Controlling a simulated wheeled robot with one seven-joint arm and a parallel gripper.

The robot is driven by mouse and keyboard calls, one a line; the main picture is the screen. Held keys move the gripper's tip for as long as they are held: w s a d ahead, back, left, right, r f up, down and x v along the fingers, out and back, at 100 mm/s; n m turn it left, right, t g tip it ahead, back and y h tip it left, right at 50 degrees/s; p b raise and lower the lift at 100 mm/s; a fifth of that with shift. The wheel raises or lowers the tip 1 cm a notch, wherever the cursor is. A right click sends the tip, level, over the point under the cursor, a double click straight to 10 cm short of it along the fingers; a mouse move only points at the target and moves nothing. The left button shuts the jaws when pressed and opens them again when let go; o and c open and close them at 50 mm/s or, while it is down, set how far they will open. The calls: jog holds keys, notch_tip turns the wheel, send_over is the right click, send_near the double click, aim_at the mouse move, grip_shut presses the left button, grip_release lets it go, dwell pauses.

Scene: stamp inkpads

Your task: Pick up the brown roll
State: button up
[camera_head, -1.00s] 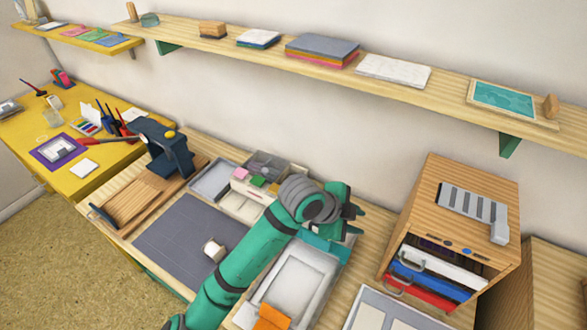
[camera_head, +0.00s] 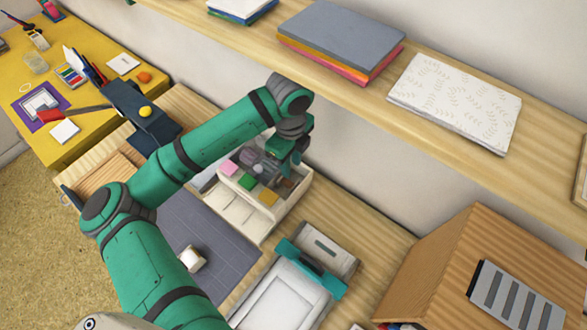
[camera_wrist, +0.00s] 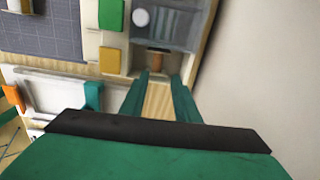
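A small brown roll (camera_wrist: 156,60) lies in the grey-floored compartment of the white organizer (camera_wrist: 111,75), near its front wall in the wrist view. In the head view the brown roll (camera_head: 287,184) is small and partly hidden by my gripper (camera_head: 296,155), which hangs over the back of the organizer (camera_head: 283,213). In the wrist view my gripper (camera_wrist: 160,77) is open, its two teal fingers apart and empty. The roll appears just beyond the fingertips, roughly in line with the gap. I cannot tell the height left between them.
Pink, green (camera_head: 246,181) and orange (camera_head: 268,197) pads sit beside the roll's compartment. A teal-and-white press (camera_head: 308,269) stands in front. The wall and shelf (camera_head: 345,85) are close behind my arm.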

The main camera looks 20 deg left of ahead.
send_over(289, 182)
jog(key=f, duration=0.5)
jog(key=shift+w+d, duration=0.15)
jog(key=shift+d, duration=0.05)
jog(key=f, duration=0.4)
jog(key=shift+s+a+f, duration=0.25)
jog(key=shift+s+a, duration=0.05)
jog(key=shift+f, duration=0.6)
grip_shut()
